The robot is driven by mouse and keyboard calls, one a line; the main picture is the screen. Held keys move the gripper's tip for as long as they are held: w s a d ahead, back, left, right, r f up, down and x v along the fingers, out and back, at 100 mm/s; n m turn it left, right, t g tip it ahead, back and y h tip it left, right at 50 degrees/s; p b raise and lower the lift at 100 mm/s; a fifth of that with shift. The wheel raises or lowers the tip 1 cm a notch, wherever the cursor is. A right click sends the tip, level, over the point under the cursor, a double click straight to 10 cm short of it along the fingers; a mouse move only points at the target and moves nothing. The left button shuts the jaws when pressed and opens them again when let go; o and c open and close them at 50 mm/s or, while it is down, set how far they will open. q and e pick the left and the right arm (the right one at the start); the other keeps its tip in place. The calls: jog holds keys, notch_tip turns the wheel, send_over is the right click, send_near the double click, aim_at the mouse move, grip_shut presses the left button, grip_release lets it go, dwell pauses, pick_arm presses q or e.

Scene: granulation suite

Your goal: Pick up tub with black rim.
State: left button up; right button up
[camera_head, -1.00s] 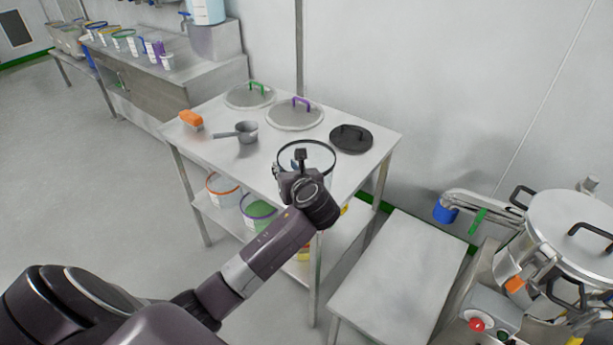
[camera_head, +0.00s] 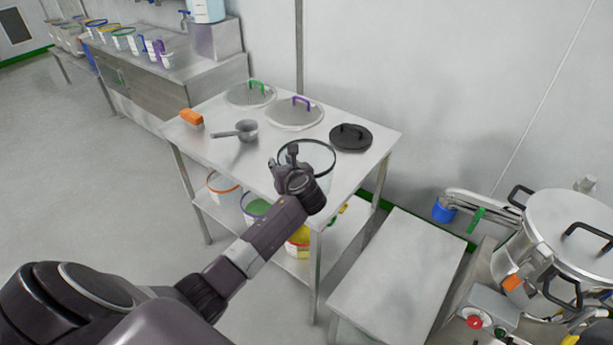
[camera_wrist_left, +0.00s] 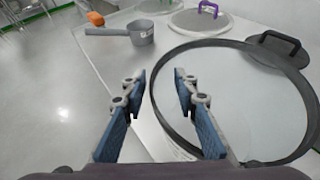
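The tub with the black rim (camera_head: 323,157) stands at the front right of the steel table, below the black lid. It also fills the right of the left wrist view (camera_wrist_left: 262,112), where its open top and pale inside show. My left gripper (camera_head: 283,160) is at the tub's left side, and its arm hides part of the tub's wall. In the left wrist view the gripper (camera_wrist_left: 160,85) is open, with its two blue-padded fingers apart. The right finger overlaps the tub's left rim in that view; I cannot tell whether they touch. My right gripper is not in view.
On the steel table (camera_head: 215,150) are a saucepan (camera_head: 246,130), an orange brush (camera_head: 191,118), a black lid (camera_head: 351,138) and two round lids with green (camera_head: 250,95) and purple (camera_head: 296,113) handles. Tubs stand on the shelf below. A lower bench (camera_head: 400,275) is right.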

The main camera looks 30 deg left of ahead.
pick_arm(q)
grip_shut()
jog(key=shift+r, duration=0.1)
dwell(0.3)
